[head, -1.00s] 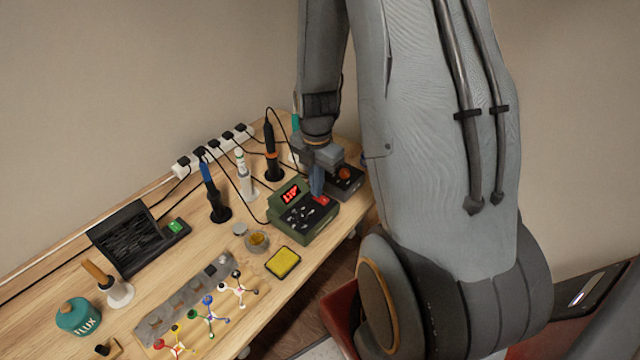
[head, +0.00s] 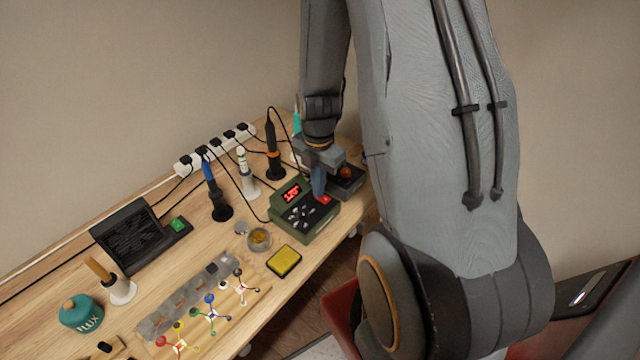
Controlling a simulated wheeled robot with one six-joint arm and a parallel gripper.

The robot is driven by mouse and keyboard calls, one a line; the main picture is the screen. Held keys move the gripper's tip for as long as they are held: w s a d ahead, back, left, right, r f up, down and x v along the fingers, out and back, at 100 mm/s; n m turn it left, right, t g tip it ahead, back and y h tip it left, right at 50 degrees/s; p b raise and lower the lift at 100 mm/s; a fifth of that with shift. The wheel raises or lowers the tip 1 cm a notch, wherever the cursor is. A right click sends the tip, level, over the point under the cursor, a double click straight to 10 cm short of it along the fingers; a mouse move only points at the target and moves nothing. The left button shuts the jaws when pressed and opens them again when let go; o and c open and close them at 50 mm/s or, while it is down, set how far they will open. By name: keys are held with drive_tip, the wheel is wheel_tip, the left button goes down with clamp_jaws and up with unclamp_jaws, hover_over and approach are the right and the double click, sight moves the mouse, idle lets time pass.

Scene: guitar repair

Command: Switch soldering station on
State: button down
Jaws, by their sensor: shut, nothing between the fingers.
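The soldering station (head: 301,222) is a green box on the right part of the wooden bench, with a dark sloped front panel. Its small display (head: 291,192) shows lit red digits. A red switch (head: 325,199) sits at the right end of the panel. My gripper (head: 319,196) is shut and empty, pointing down right at the red switch. Its fingertips cover part of the switch; I cannot tell whether they touch it. An orange-collared iron (head: 271,150) stands in a holder behind the station.
A dark box with an orange knob (head: 346,174) stands right beside my gripper. A yellow sponge (head: 284,261) and a small round tin (head: 258,239) lie in front. Blue (head: 212,187) and white (head: 244,172) tools stand to the left. A power strip (head: 215,150) with cables runs behind.

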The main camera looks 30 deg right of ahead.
sight(322, 198)
drive_tip(key=shift+s+d+r+p, duration=0.1)
drive_tip(key=shift+s+d+p, duration=0.2)
drive_tip(key=shift+s, duration=0.35)
drive_tip(key=shift+r+p, duration=0.4)
drive_tip(key=shift+r, duration=0.1)
wheel_tip(322, 198, up, 13)
drive_tip(key=shift+a, duration=0.1)
idle(0.4)
